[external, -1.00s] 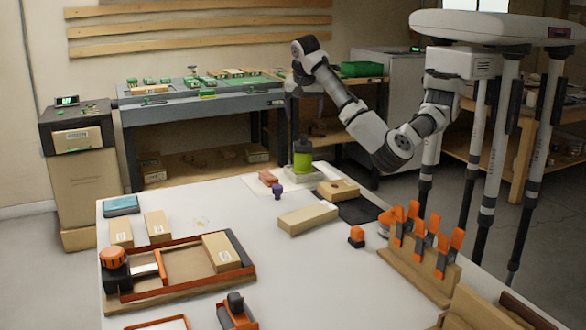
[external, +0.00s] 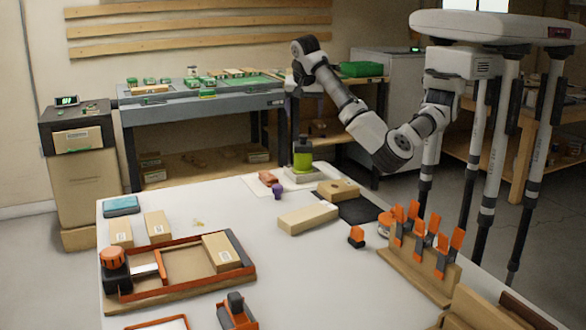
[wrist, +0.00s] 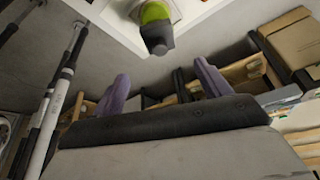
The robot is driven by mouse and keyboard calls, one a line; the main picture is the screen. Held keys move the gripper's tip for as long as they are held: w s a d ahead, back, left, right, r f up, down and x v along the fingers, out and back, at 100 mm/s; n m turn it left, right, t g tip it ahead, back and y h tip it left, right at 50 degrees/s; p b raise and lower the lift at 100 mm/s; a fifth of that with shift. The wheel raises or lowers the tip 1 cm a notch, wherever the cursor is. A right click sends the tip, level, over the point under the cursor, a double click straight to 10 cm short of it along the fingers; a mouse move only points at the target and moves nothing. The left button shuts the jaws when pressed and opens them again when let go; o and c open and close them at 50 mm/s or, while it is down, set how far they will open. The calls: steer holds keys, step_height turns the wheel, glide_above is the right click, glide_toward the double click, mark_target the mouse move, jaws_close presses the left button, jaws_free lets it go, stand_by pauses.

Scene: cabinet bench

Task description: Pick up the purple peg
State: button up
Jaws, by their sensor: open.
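The small purple peg (external: 278,191) stands on the white bench top in the external view, in front of the green bottle and beside a reddish-brown block. I cannot make out the peg in the wrist view. My gripper (wrist: 162,72) shows in the wrist view with its two purple fingers spread apart and nothing between them. In the external view my arm's end is high above the far side of the bench, well apart from the peg, and the fingers are hard to make out there.
The green bottle (external: 302,157) stands behind the peg and also shows in the wrist view (wrist: 156,12). The reddish-brown block (external: 267,177) lies close to the peg. A long wooden block (external: 308,218) and a holed block (external: 338,190) lie right of it. Bare bench lies to the left.

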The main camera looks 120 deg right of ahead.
steer(key=c, duration=0.5)
steer(key=shift+o, duration=0.2)
steer(key=m+t+y+p, duration=0.2)
steer(key=y, duration=0.2)
glide_above(278, 186)
steer(key=f, duration=1.4)
steer(key=shift+s+f, duration=0.25)
steer(key=shift+s, duration=0.1)
steer(key=shift+w+f+p, duration=0.2)
steer(key=shift+f+p, duration=0.2)
steer(key=shift+f, duration=1.2)
steer(key=shift+w+f+p, duration=0.2)
steer(key=shift+f+p, duration=0.15)
steer(key=shift+f, duration=1.2)
